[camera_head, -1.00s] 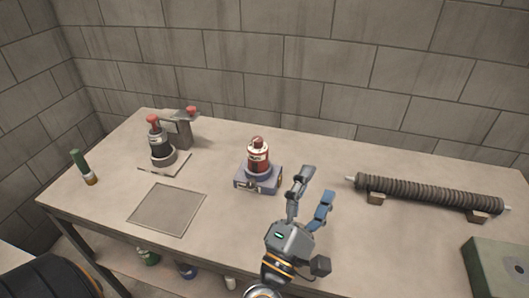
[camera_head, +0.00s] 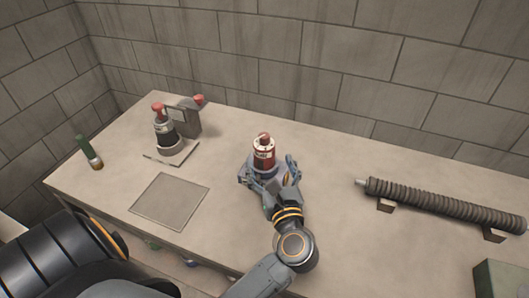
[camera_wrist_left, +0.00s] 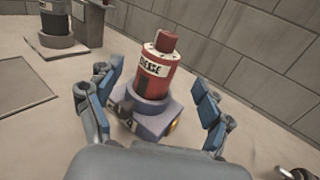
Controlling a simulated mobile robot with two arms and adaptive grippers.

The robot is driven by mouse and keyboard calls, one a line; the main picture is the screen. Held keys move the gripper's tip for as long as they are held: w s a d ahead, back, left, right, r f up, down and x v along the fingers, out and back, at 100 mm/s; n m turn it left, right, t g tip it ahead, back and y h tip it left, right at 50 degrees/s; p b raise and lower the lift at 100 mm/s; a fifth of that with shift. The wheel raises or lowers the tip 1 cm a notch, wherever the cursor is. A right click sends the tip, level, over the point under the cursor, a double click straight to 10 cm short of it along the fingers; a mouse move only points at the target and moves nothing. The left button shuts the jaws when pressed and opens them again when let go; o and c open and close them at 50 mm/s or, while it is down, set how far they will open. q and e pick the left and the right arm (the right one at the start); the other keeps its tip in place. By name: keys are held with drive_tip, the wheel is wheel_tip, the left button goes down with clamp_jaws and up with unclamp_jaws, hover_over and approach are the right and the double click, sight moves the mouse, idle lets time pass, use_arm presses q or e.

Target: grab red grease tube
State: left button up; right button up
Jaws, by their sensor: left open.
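The red grease tube (camera_head: 263,152) stands upright in a blue-grey holder on the table, with a red cap and a pale label. It also shows in the left wrist view (camera_wrist_left: 156,72), seated in the holder (camera_wrist_left: 153,115). My left gripper (camera_head: 270,172) is open, with one finger on each side of the tube and holder. In the left wrist view the blue-padded fingers (camera_wrist_left: 152,98) stand apart from the tube, with gaps on both sides. The lower part of the holder is partly hidden by my gripper in the head view. My right gripper does not show.
A dark red-capped tube (camera_head: 163,128) in a stand and a grey device (camera_head: 187,118) are at the back left. A green bottle (camera_head: 88,152) stands at the left edge. A flat square plate (camera_head: 168,201) lies front left. A ribbed rod (camera_head: 440,203) rests at right.

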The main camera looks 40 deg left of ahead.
sight(267, 153)
use_arm(q)
drive_tip(key=shift+x, duration=1.05)
drive_tip(key=p+x, duration=0.2)
drive_tip(key=x, duration=0.2)
drive_tip(key=shift+w+a, duration=0.45)
drive_tip(key=shift+w, duration=0.05)
drive_tip(key=c, duration=1.2)
drive_tip(key=shift+c, duration=0.9)
drive_tip(key=shift+r, duration=0.1)
